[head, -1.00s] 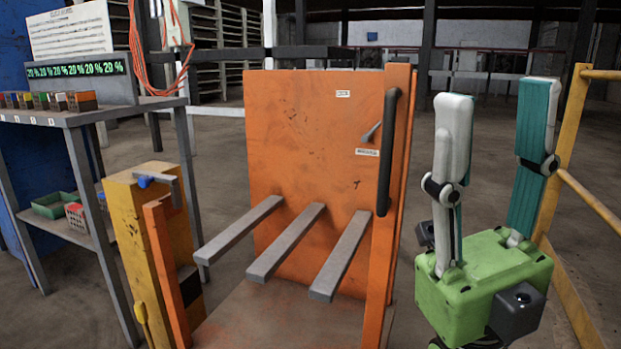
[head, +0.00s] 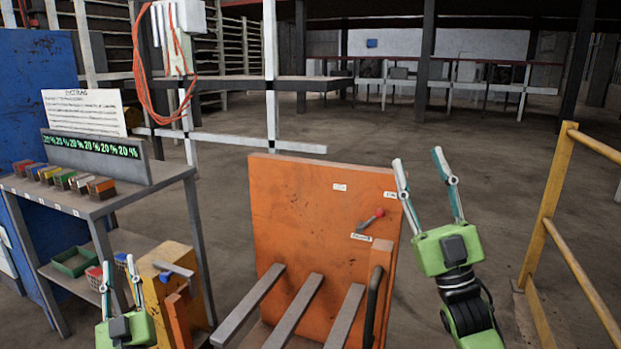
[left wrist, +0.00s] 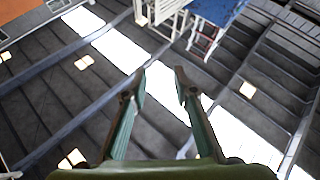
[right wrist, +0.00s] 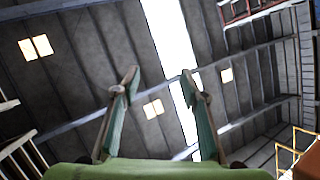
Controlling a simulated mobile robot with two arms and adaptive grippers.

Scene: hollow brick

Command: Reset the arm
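My left gripper (head: 119,266) points up at the lower left of the head view, in front of the yellow post. Its two fingers stand apart with nothing between them, and the left wrist view shows the same gap (left wrist: 160,78). My right gripper (head: 418,160) is raised to the right of the orange machine panel (head: 300,205), green with two fingers spread wide. It is empty in the right wrist view (right wrist: 160,78). Both wrist cameras look up at the roof.
The orange machine has grey bars (head: 297,310), a red-knobbed lever (head: 375,215) and a dark handle (head: 372,305). A grey shelf table (head: 100,205) with coloured blocks stands left. A yellow railing (head: 548,205) stands right. Open floor lies behind the machine.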

